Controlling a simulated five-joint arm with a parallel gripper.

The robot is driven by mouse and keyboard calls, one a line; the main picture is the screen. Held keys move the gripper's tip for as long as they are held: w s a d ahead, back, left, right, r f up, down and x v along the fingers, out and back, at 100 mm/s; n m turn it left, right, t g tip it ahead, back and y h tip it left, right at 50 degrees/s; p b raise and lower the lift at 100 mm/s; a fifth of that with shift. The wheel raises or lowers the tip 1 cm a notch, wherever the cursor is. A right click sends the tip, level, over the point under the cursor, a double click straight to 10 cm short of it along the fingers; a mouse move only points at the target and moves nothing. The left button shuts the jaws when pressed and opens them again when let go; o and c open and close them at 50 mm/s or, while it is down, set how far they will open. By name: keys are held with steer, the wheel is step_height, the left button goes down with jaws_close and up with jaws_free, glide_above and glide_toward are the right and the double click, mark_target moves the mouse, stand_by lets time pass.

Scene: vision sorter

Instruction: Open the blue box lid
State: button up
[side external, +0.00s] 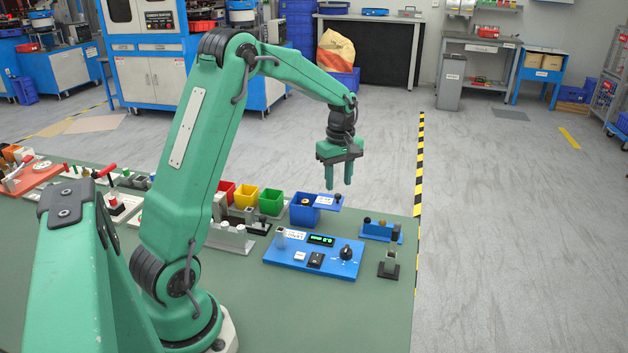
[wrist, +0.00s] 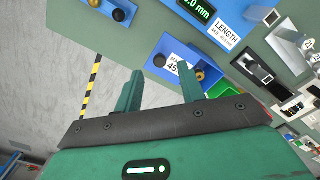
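The blue box (side external: 303,215) stands near the far edge of the green table, and it also shows in the wrist view (wrist: 218,62). Its blue lid (side external: 324,201), with a white label and a dark knob (side external: 337,197), sits displaced to the right in the side view. Part of the box is uncovered, and a brass-coloured piece (wrist: 201,76) shows inside. The lid also appears in the wrist view (wrist: 161,72), partly behind my fingers. My gripper (side external: 338,187) is above the lid near its knob, fingers apart and empty. The wrist view shows both fingers (wrist: 160,82) spread.
A blue panel (side external: 278,251) with a display and dark knob lies in front of the box. Yellow (side external: 248,196) and green (side external: 271,201) bins stand to the left. A blue rack (side external: 375,236) and a dark stand (side external: 389,268) are to the right, near the table edge.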

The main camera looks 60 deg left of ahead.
mark_target(338, 196)
steer(key=shift+r, duration=2.3)
steer(key=s+d+r+m+t, duration=0.2)
steer(key=s+d+r+m, duration=0.55)
steer(key=d, duration=0.35)
steer(key=s+d+m+t, duration=0.1)
steer(key=s+d+m, duration=0.3)
steer(key=s, duration=0.3)
steer(key=s+d+m+t, duration=0.2)
steer(key=s+d+m, duration=0.2)
steer(key=s+m, duration=0.2)
steer(key=shift+s+d+t, duration=0.25)
steer(key=shift+s+t, duration=0.05)
steer(key=shift+s, duration=0.4)
steer(key=shift+m, duration=0.25)
